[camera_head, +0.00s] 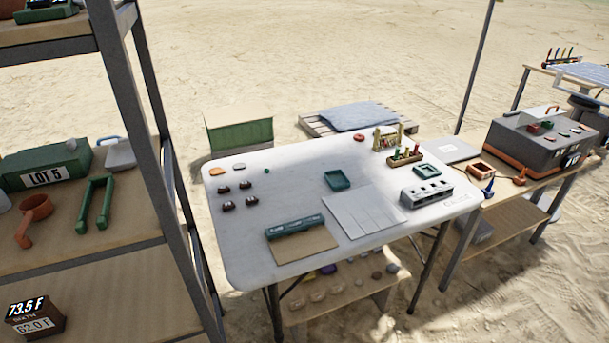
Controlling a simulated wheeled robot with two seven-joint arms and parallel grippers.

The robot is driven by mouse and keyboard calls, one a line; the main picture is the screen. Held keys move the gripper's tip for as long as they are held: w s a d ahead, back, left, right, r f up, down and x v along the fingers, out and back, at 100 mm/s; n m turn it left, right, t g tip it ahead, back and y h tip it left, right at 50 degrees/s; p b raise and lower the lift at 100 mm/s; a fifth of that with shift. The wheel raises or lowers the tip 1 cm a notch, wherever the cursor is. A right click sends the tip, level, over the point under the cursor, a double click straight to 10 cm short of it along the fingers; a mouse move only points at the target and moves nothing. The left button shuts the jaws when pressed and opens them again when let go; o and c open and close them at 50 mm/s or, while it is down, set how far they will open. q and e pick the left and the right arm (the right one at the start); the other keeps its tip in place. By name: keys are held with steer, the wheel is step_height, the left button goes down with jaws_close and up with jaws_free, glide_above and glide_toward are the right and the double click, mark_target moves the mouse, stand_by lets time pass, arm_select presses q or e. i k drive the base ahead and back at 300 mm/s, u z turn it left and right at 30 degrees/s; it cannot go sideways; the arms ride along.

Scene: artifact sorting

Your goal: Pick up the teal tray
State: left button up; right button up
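A small square teal tray (337,180) with a raised rim lies flat on the white folding table (300,165), a little right of the table's middle. It looks empty. Neither of my grippers shows in the head view.
A grey panelled board (362,212) lies just in front of the tray. A dark teal box (294,227), a grey slotted block (426,194) and a wooden rack (405,156) stand around it. The shelf's metal post (150,150) rises at the left.

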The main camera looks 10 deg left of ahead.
mark_target(337, 180)
steer(key=u, duration=0.05)
steer(key=i, duration=0.6)
steer(key=u, duration=3.8)
steer(key=k, duration=2.65)
